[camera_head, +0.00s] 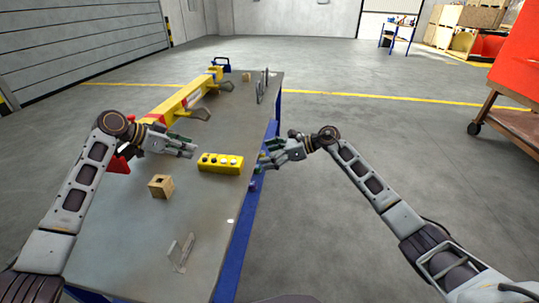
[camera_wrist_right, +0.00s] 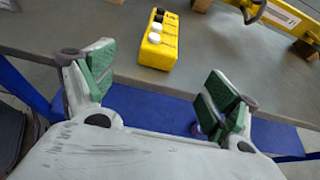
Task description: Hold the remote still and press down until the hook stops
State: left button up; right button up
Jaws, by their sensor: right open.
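The yellow remote (camera_head: 220,163) lies flat on the grey table near its right edge, with a row of black and white buttons on top. It also shows beyond my fingers in the right wrist view (camera_wrist_right: 153,52). My right gripper (camera_head: 268,158) is open and empty, just off the table edge, to the right of the remote and apart from it. Its green-padded fingers are spread wide in the right wrist view (camera_wrist_right: 160,82). My left gripper (camera_head: 188,148) is over the table, left of the remote; its opening is unclear. A yellow beam (camera_head: 172,104) with grey hook-like parts (camera_head: 200,113) lies further back.
A wooden block (camera_head: 161,188) with a hole stands left of the remote. A small clear bracket (camera_head: 181,252) stands at the table's near end. The blue table frame (camera_head: 242,225) runs along the right edge. Open floor lies to the right, before a red cart (camera_head: 518,60).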

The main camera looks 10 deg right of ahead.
aim_at(240, 161)
jog(key=shift+x, duration=6.7)
jog(key=shift+r, duration=0.1)
pick_arm(q)
jog(key=shift+c, duration=0.2)
pick_arm(e)
jog(key=c, duration=1.4)
pick_arm(q)
grip_shut()
